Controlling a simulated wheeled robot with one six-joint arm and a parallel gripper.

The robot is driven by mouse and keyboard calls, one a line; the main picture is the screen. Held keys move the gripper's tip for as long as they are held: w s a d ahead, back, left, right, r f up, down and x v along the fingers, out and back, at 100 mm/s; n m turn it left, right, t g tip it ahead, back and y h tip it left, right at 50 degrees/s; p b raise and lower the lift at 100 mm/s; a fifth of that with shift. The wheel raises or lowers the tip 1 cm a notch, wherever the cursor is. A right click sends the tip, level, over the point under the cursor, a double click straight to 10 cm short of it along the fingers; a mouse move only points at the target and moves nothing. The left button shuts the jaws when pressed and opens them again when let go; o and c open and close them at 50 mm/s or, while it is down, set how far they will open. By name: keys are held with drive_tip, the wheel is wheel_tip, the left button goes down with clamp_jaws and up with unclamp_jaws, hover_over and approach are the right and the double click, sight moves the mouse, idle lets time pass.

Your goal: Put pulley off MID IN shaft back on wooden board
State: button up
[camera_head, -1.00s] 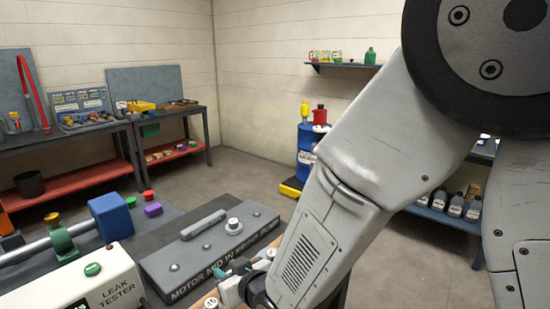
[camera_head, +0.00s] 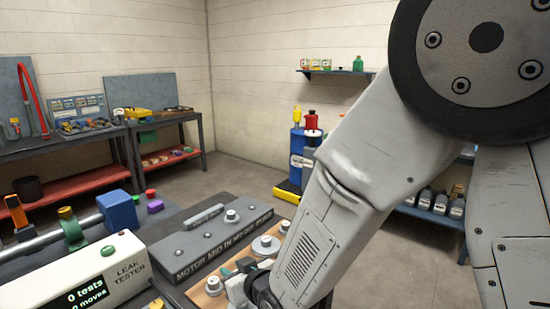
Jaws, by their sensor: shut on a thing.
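My gripper (camera_head: 244,275) is low in the picture, over the wooden board (camera_head: 203,300), at the end of my arm. Its jaws are shut on a pale grey piece, mostly hidden, which looks like a pulley. Grey round pulleys stand on the board: one (camera_head: 265,245) just behind my gripper, another (camera_head: 213,285) to its left. The dark grey motor block (camera_head: 190,238) lies behind the board. Its front lettering includes MOTOR, MID IN and MID OUT. Several short shaft ends show on its top. I cannot tell whether the held piece touches the board.
The white leak tester (camera_head: 95,272) stands at the front left; its display reads 0 tests, 0 moves. A blue block (camera_head: 118,210) and a grey tube lie behind it. Benches line the back left wall. A blue drum (camera_head: 300,150) and a shelf stand farther back.

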drive_tip(key=w+d+f+m+h, duration=0.1)
drive_tip(key=w+d, duration=0.2)
drive_tip(key=d, duration=0.2)
drive_tip(key=w+d+f+m+t+h, duration=0.1)
drive_tip(key=w+d, duration=0.2)
drive_tip(key=d, duration=0.3)
drive_tip(key=w+d+f+m+t+h, duration=0.1)
drive_tip(key=w+d, duration=0.3)
drive_tip(key=d, duration=0.1)
drive_tip(key=shift+d+f+m+h, duration=0.25)
drive_tip(key=shift+f+m+h, duration=0.15)
drive_tip(key=w+d+f+m+t+h, duration=0.1)
drive_tip(key=d+f+m+h, duration=0.1)
drive_tip(key=d, duration=0.7)
drive_tip(key=w+d+f+m+h, duration=0.2)
drive_tip(key=d, duration=0.8)
drive_tip(key=s+f, duration=0.5)
drive_tip(key=f, duration=0.2)
drive_tip(key=shift+s+d, duration=0.15)
drive_tip(key=shift+s, duration=0.2)
